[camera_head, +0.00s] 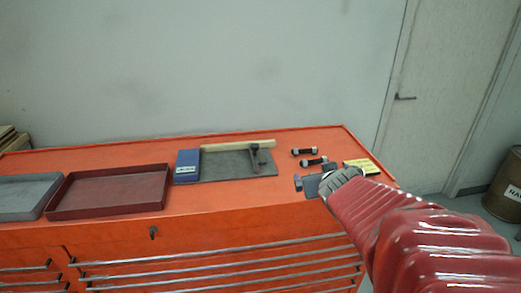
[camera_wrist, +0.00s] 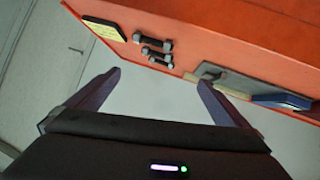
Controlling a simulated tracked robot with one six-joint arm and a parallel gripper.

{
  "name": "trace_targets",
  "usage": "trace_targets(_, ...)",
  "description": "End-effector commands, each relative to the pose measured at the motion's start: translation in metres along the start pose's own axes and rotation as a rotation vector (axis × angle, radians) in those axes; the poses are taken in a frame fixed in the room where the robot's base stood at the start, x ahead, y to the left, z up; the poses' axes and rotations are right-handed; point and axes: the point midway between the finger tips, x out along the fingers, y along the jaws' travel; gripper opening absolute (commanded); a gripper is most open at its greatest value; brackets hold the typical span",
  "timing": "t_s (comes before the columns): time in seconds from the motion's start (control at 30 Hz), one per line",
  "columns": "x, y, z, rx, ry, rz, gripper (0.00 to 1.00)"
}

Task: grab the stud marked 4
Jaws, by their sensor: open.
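Two short dark studs with pale ends lie on the orange chest top. In the head view one stud (camera_head: 304,152) is farther back and the other stud (camera_head: 314,162) is just in front of it. The wrist view shows the same pair, one stud (camera_wrist: 155,40) and beside it another stud (camera_wrist: 157,56). No number is legible on either, so I cannot tell which is marked 4. My gripper (camera_wrist: 158,77) is open and empty, its two fingers spread wide. In the head view it is in front of the studs, apart from them.
A yellow labelled block (camera_head: 362,166) lies right of the studs, partly behind my arm. Left of them are a grey mat (camera_head: 225,168) with a tool, a blue box (camera_head: 187,166), a dark red tray (camera_head: 108,191) and a grey tray (camera_head: 25,197). A wall stands behind.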

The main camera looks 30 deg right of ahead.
Motion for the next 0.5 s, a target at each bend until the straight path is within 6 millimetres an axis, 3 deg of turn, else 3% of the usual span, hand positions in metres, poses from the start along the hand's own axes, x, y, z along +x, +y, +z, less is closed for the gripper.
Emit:
trace_targets(0.03, 0.010, 0.012, 0.004, 0.006, 0.014, 0.000, 1.00)
trace_targets(0.2, 0.033, 0.037, 0.012, 0.027, 0.076, -0.052, 1.00)
trace_targets(0.5, 0.049, 0.059, 0.044, 0.097, 0.134, -0.205, 1.00)
